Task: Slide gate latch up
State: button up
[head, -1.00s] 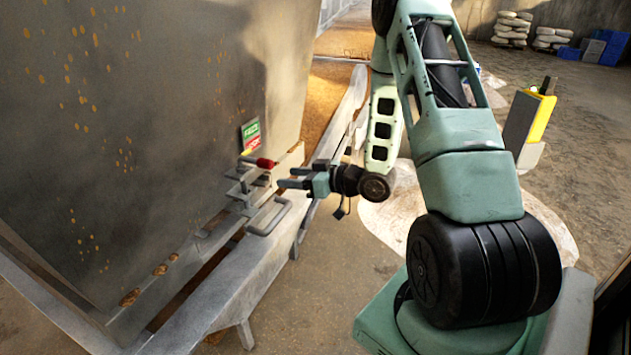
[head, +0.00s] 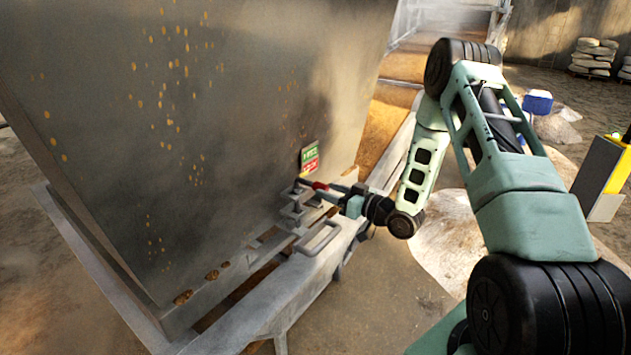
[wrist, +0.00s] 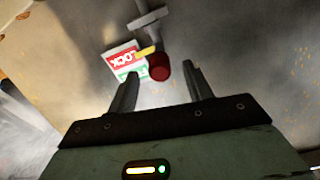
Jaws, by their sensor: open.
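The gate latch is a grey metal bar with a red knob (head: 320,186) on the large steel gate panel (head: 220,110). A yellow pointer (wrist: 146,51) sits beside the knob. A green and red label (head: 310,157) is behind the latch; in the wrist view its red part reads LOCK (wrist: 122,62). My gripper (head: 335,188) is open and close to the knob. I cannot tell whether a finger touches it.
A grey U-shaped handle (head: 318,238) sticks out below the latch. A metal frame rail (head: 255,318) runs along the panel's foot.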

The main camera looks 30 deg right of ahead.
aim_at(319, 185)
jog(key=shift+p+x, duration=0.65)
jog(key=shift+x, duration=2.3)
grip_shut()
jog(key=shift+r, duration=0.3)
jog(key=shift+r+p, duration=0.3)
jog(key=shift+r, duration=0.05)
jog(key=shift+r+p, duration=0.95)
jog(key=shift+r, duration=0.75)
grip_release()
jog(key=shift+f, duration=0.15)
